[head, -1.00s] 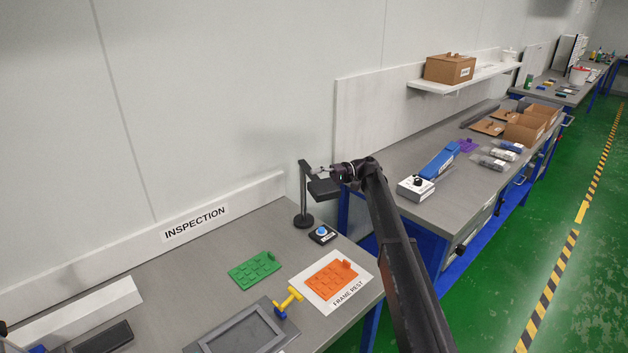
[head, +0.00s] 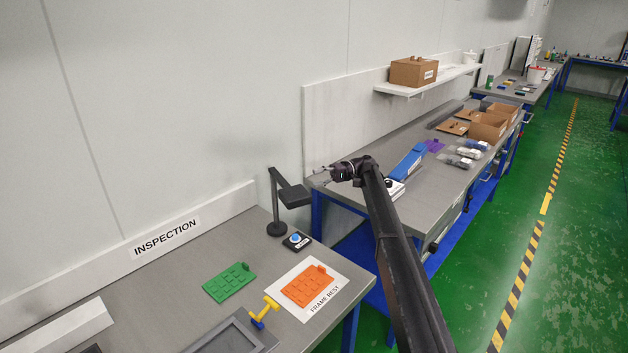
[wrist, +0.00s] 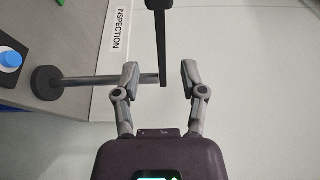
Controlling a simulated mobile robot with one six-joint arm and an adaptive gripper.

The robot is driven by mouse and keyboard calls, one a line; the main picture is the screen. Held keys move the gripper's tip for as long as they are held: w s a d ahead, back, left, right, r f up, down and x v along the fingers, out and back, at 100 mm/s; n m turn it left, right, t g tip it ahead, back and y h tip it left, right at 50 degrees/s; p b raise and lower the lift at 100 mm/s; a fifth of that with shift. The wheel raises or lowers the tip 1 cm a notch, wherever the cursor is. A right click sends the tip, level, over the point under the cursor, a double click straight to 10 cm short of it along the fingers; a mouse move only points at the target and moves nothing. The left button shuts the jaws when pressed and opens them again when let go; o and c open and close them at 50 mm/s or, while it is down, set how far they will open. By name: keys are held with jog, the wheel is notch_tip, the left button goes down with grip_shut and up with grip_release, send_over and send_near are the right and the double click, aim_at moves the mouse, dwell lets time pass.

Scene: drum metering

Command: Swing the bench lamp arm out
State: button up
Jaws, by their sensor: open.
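The black bench lamp (head: 293,195) stands at the far right corner of the inspection bench. Its round base and upright post are at the left, and its short arm and flat head reach right and toward the camera. In the wrist view the lamp's dark arm (wrist: 160,45) shows in the gap between the fingers, with the base at the left. My gripper (head: 320,173) is open and empty, to the right of the lamp head and a little higher in the head view. It appears apart from the lamp; the exact depth gap is unclear.
A blue-button box (head: 296,241) sits beside the lamp base. A green plate (head: 230,281), an orange plate (head: 308,285) on a white frame rest sheet and a yellow-handled tool (head: 264,312) lie nearer. A second bench (head: 440,190) stands to the right; the wall is behind.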

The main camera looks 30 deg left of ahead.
jog(key=shift+d, duration=0.1)
jog(key=c, duration=0.5)
jog(key=shift+s+d+f, duration=0.15)
jog(key=shift+d, duration=0.15)
grip_shut()
jog(key=s+d+f+m+t+h, duration=0.1)
jog(key=s+d+f+m+t, duration=0.3)
jog(key=d, duration=0.8)
jog(key=s+d+f+m+t+h, duration=0.1)
jog(key=s+d+f+t, duration=0.3)
jog(key=d, duration=0.8)
jog(key=s+d+f+m+t+h, duration=0.1)
jog(key=s+d+f+m+t, duration=0.4)
jog(key=d, duration=0.8)
jog(key=s+d+f+h, duration=0.1)
jog(key=s+d, duration=0.3)
jog(key=d, duration=0.4)
jog(key=s+d+f+t+h, duration=0.1)
jog(key=s+d+h, duration=0.3)
jog(key=d, duration=0.4)
jog(key=s+d+f+m+h, duration=0.1)
jog(key=s+d+f+h, duration=0.1)
jog(key=s+d, duration=0.3)
jog(key=d+f, duration=0.1)
jog(key=d, duration=0.3)
jog(key=shift+s+f+t, duration=0.15)
jog(key=shift+s+t, duration=0.2)
jog(key=shift+t, duration=0.05)
